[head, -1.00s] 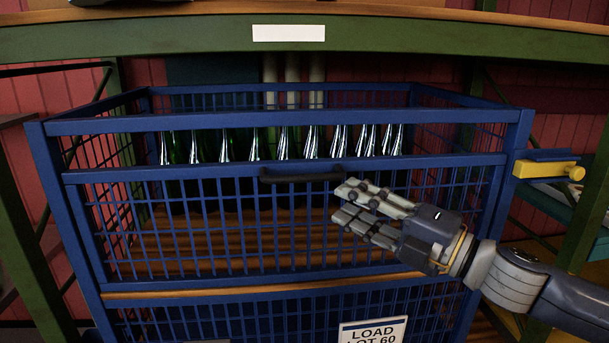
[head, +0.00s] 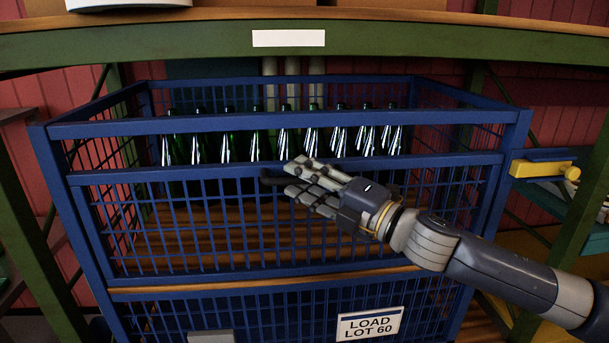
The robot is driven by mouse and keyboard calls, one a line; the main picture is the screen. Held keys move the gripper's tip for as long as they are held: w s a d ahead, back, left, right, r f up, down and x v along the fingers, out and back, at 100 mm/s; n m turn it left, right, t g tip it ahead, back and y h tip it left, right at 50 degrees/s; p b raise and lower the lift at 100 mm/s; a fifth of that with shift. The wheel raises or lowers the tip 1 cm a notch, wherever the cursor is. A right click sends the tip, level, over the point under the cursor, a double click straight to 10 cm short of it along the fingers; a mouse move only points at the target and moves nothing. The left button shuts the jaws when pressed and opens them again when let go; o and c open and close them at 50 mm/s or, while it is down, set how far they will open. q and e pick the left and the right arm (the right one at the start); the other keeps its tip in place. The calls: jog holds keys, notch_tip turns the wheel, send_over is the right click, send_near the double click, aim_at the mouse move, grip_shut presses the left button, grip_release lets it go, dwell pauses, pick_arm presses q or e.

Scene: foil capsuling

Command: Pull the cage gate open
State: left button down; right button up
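The cage gate (head: 228,222) is the blue mesh panel on the front of the blue cage, with a blue top rail. It appears closed, in line with the front frame. A dark handle bar (head: 270,181) sits at the middle of the gate's top rail; only its left end shows. My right gripper (head: 289,178) is at the handle, its fingers covering most of the bar. The fingers look spread apart, one above and one below; contact with the bar cannot be told. My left gripper is not in view.
Several green bottles (head: 227,150) stand in a row inside the cage. A yellow latch-like part (head: 540,169) is at the cage's right post. A green beam (head: 180,42) crosses above. A "LOAD LOT 60" sign (head: 369,325) hangs on the lower front panel.

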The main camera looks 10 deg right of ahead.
grip_shut()
jog(key=shift+s+f+b, duration=0.2)
jog(key=shift+f+b, duration=0.05)
jog(key=shift+b, duration=0.3)
jog(key=s+f+n+y+b, duration=0.1)
jog(key=s+f+n+b, duration=0.1)
jog(key=s+b, duration=0.5)
jog(key=s+f+n+y+b, duration=0.2)
jog(key=s+f+b, duration=0.3)
jog(key=s+b, duration=0.2)
jog(key=shift+s+f+t+b, duration=0.2)
jog(key=shift+t+b, duration=0.2)
jog(key=shift+b, duration=0.5)
jog(key=shift+r, duration=0.1)
